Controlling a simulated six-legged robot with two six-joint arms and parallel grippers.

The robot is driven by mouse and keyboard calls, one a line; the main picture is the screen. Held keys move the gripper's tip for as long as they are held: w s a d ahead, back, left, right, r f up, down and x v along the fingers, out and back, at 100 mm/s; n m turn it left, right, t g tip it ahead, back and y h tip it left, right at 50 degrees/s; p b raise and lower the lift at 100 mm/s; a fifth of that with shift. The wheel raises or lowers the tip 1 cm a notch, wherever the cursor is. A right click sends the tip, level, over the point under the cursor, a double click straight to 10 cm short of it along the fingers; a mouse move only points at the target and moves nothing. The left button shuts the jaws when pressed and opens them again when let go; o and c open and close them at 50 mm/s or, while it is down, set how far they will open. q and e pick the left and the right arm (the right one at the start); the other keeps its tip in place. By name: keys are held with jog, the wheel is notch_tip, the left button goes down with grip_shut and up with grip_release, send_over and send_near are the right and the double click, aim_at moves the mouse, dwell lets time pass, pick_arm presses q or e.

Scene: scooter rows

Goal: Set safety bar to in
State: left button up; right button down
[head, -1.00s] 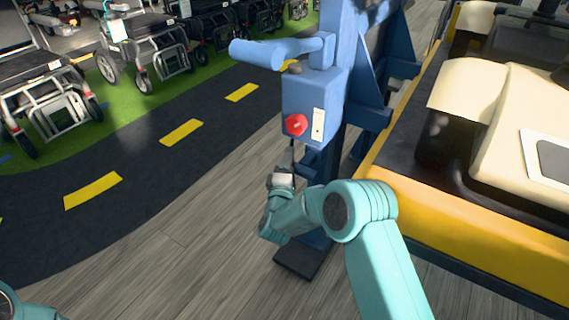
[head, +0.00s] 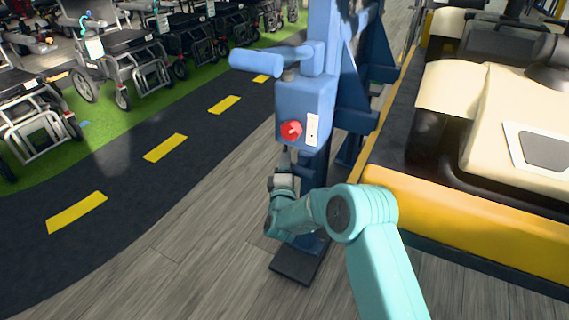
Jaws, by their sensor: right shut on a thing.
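The blue bar (head: 256,61), which I take to be the safety bar, sticks out to the left from an arm on a blue post (head: 322,35), in the head view. Below it is a blue box (head: 316,97) with a red round knob (head: 291,131) and a pale plate (head: 312,130). My right gripper (head: 286,156) points up just below the knob, at the box's lower edge. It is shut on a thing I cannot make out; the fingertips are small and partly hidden. It is clear of the blue bar. My left gripper is out of view.
A yellow-edged vehicle (head: 455,223) with a cream seat (head: 505,110) stands close on the right. A dark foot plate (head: 295,266) sits under the post. Several wheelchairs (head: 120,58) stand on green at the back left. The wooden floor (head: 190,235) left of the post is clear.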

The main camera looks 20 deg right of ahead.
jog(key=c, duration=0.8)
grip_release()
jog(key=shift+w+d+r, duration=0.1)
jog(key=shift+w+r, duration=0.05)
pick_arm(q)
jog(key=shift+d, duration=0.1)
jog(key=shift+g, duration=0.7)
jog(key=s+r+p, duration=0.2)
jog(key=r+p, duration=0.1)
jog(key=s+r+p, duration=0.1)
jog(key=shift+d+r+p, duration=0.3)
jog(key=shift+r+p, duration=0.05)
jog(key=shift+p, duration=0.05)
pick_arm(e)
jog(key=v, duration=1.6)
jog(key=shift+s+f, duration=0.25)
